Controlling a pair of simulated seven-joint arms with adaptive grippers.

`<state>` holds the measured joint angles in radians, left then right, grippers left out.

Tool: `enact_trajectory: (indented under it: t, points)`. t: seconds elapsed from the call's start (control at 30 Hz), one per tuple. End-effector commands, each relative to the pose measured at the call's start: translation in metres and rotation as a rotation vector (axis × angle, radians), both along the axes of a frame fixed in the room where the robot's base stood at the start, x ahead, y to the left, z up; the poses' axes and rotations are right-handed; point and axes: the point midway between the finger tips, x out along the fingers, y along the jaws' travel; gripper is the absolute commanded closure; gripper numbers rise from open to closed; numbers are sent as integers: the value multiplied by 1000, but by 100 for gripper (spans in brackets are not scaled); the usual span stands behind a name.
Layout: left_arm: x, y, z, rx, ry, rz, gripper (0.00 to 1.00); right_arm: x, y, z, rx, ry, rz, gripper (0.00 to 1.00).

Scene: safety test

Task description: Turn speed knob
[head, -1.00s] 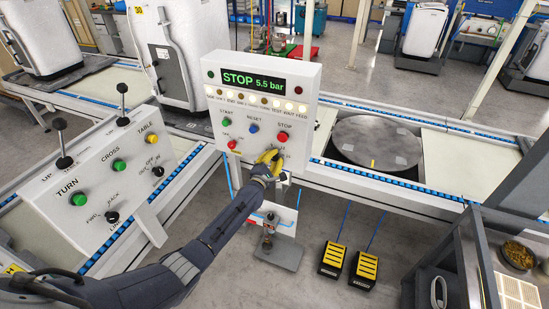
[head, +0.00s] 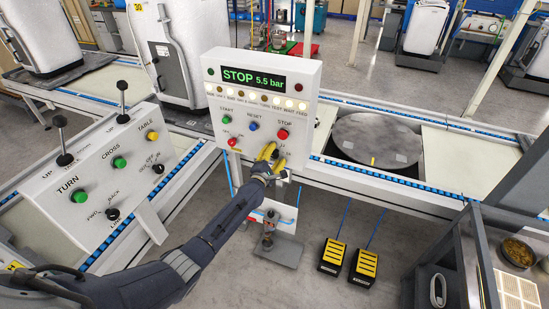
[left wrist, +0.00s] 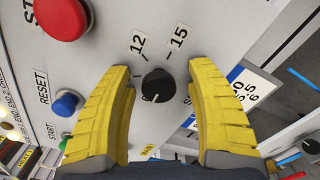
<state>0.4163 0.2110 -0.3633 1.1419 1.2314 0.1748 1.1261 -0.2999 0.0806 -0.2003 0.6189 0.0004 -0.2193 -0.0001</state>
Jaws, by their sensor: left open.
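The speed knob (left wrist: 157,86) is a small black dial with a white pointer line in the left wrist view. The marks 12 and 15 are printed beside it on the white control panel (head: 218,78). My left gripper (head: 270,152) is at the panel's lower right, below the red STOP button (head: 283,134). In the left wrist view my left gripper (left wrist: 162,88) is open, its yellow fingers on either side of the knob with visible gaps. In the head view the gripper hides the knob. My right gripper is not in view.
The panel display (head: 253,81) reads STOP 5.5 bar. A blue RESET button (head: 254,126) and green START button (head: 227,122) sit near the gripper. A second panel with levers (head: 100,178) stands at the left. Yellow pedals (head: 348,262) are on the floor.

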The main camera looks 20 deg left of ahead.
Motion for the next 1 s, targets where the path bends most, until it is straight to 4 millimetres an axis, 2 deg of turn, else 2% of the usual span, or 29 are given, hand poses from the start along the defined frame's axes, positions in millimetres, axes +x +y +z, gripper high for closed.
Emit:
enact_trajectory:
  t: [0.27,0.8,1.0]
  points:
    - [-17,1,-1,-6,2,0,45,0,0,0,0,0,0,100]
    - [-92,9,-1,-1,0,0,45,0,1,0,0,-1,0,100]
    - [-111,11,-1,-1,2,-1,45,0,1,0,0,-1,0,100]
